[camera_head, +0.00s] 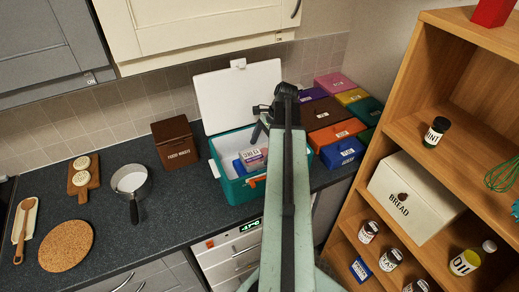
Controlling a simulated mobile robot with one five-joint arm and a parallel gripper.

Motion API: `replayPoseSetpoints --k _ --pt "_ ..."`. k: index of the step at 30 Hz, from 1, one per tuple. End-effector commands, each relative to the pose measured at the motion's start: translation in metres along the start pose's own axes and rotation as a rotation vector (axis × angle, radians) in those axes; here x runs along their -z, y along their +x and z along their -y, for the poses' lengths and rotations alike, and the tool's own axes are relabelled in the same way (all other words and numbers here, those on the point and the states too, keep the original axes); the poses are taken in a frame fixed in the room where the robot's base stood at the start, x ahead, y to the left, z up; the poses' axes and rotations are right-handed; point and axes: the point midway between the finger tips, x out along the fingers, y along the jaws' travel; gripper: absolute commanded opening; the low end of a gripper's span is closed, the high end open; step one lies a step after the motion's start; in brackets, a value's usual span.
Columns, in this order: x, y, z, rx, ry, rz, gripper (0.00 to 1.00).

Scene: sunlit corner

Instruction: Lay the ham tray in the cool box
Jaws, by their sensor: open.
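The cool box (237,190) is teal with a white inside. It stands on the dark counter with its white lid (238,92) raised against the wall. Inside lie a pale, pinkish flat pack with small print (253,158) and a blue item (240,167), close together. The pack may be the ham tray; its print is too small to read. My gripper (258,132) is over the box's opening, above and behind the pack. It is open, and my arm hides the box's right part. I cannot tell whether a fingertip touches the pack.
Several labelled coloured boxes (331,111) crowd the corner right of the cool box. A brown food waste bin (175,142) stands to its left, then a pan (130,181), a board (83,175) and a cork mat (66,246). A wooden shelf (440,75) rises at right.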

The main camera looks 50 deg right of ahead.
Motion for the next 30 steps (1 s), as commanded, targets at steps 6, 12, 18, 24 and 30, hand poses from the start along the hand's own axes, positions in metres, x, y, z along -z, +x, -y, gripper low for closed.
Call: replayPoseSetpoints --k 6,12,18,24,30 --pt "-0.004 -0.065 0.001 0.001 0.001 0.000 1.00" --pt "-0.001 -0.090 0.000 0.001 0.001 0.000 1.00" --pt "0.001 -0.088 0.000 0.001 0.001 0.000 1.00" --pt "0.001 -0.088 0.000 0.001 0.001 0.000 1.00" --pt "0.001 -0.088 0.000 0.001 0.001 0.000 1.00"
